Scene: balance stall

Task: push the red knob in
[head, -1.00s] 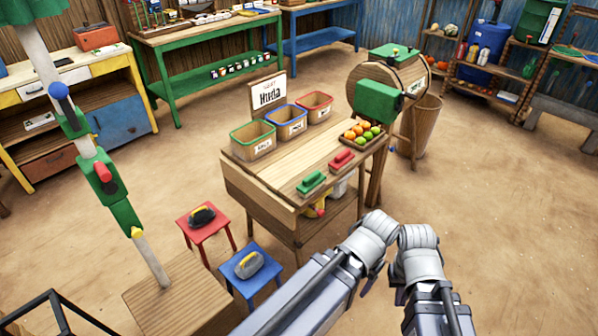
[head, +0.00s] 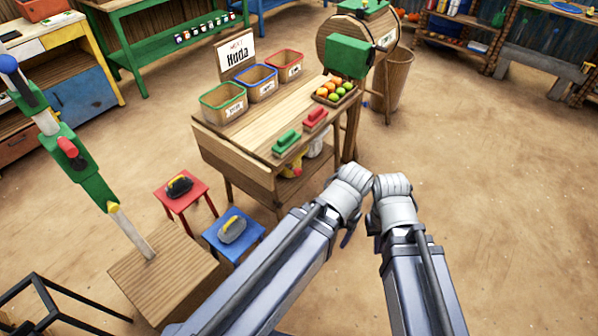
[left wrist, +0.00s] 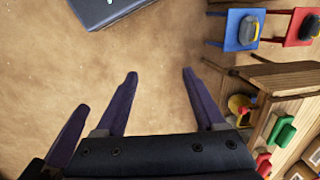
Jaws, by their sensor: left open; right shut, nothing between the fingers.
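The red knob (head: 68,147) sticks out of a green box (head: 88,170) on a slanted pale post at the left of the head view. A blue knob (head: 8,64) sits higher on the post and a yellow one (head: 113,208) lower. My right gripper (head: 378,242) is shut and empty, far to the right of the post and mostly hidden behind its wrist. My left gripper (left wrist: 159,75) is open and empty over bare floor in the left wrist view. Neither gripper touches the red knob, and the left wrist view does not show it.
The post rises from a wooden base (head: 165,280). A red stool (head: 181,203) and a blue stool (head: 222,249) stand between it and my arms. A wooden stall table (head: 240,148) with bins stands ahead. A black frame (head: 40,285) is at lower left. Floor at right is clear.

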